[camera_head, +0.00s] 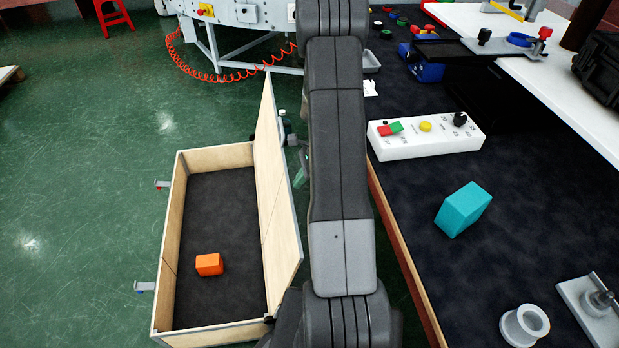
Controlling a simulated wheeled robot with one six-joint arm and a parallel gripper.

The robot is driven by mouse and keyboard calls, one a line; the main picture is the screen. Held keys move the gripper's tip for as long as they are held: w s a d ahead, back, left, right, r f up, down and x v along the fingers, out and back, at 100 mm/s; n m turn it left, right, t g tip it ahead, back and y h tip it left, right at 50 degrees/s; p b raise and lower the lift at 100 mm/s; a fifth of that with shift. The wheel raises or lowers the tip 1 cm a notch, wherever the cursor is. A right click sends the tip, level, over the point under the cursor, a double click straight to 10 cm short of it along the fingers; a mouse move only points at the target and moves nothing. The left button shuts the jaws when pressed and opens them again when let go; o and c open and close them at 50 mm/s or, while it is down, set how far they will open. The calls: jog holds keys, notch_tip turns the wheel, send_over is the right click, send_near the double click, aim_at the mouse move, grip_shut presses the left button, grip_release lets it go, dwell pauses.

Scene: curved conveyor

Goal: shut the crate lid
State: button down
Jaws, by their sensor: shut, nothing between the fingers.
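The wooden crate (216,154) sits on the green floor, left of my arm. Its dark-lined inside is in plain view and holds an orange block (209,264). The crate lid (274,180) is open, standing steeply up along the crate's right long side. Two metal latches, one with red (162,184) and one with blue (144,287), stick out from the left side. My arm runs up the middle of the picture, just right of the lid. I cannot make out my gripper or its fingers. Small parts beside the lid's far end are too unclear to name.
A dark-topped bench (420,210) stands right of my arm, with a white button box (424,137), a teal block (463,209) and a white ring (524,325). White machinery (240,14) with a red coiled hose stands behind the crate. The floor left is clear.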

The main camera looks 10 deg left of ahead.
jog(key=shift+s+a+r, duration=0.1)
jog(key=shift+a+r, duration=0.05)
jog(key=shift+a, duration=0.05)
dwell(0.3)
